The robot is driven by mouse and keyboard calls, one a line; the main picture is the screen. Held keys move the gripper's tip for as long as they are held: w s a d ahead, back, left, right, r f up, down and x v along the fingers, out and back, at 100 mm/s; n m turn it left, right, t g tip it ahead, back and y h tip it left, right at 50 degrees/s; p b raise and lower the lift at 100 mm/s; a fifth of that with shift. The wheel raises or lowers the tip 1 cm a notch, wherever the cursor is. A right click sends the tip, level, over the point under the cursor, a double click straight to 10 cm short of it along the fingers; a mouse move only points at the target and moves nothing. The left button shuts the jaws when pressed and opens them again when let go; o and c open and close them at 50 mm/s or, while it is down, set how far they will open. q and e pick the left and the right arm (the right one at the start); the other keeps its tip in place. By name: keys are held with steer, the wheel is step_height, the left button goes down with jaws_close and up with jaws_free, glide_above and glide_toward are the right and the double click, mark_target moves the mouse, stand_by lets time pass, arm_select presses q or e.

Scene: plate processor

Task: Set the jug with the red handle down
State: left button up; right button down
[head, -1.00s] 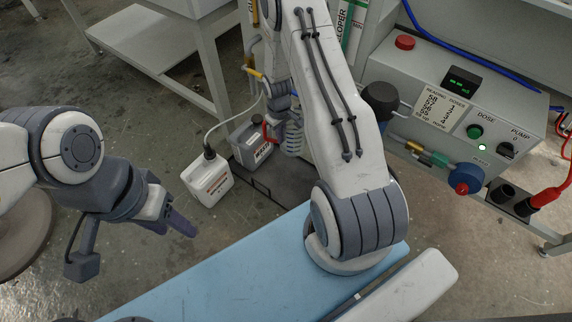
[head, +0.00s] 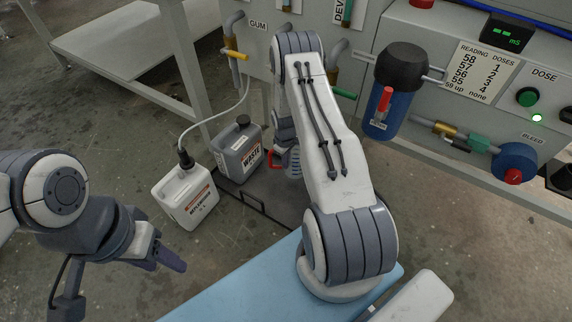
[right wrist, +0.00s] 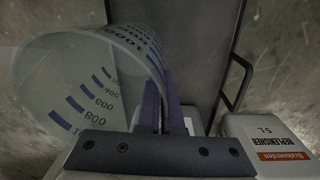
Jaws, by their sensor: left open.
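The clear measuring jug (head: 293,166) with blue marks and a red handle (head: 273,159) shows in the head view beside the waste canister, partly hidden behind my right arm. In the right wrist view the jug (right wrist: 88,88) fills the left side, its open mouth and graduations visible. My right gripper (right wrist: 163,103) has its purple fingers close together at the jug's side, shut on it; the handle is hidden there. A dark tray (head: 262,203) lies on the floor below; I cannot tell whether the jug touches it. My left gripper (head: 168,259) is open and empty at lower left.
A grey waste canister (head: 237,148) and a white replenisher canister (head: 187,195) with a hose stand left of the jug. The replenisher canister also shows in the right wrist view (right wrist: 262,132). The processor cabinet (head: 455,85) with a blue filter (head: 388,110) stands behind, right.

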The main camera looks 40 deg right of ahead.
step_height(320, 180, down, 7)
steer(key=b, duration=0.6)
steer(key=shift+r, duration=0.15)
steer(key=shift+f+b, duration=0.35)
steer(key=shift+f, duration=0.25)
steer(key=c, duration=1)
jaws_free()
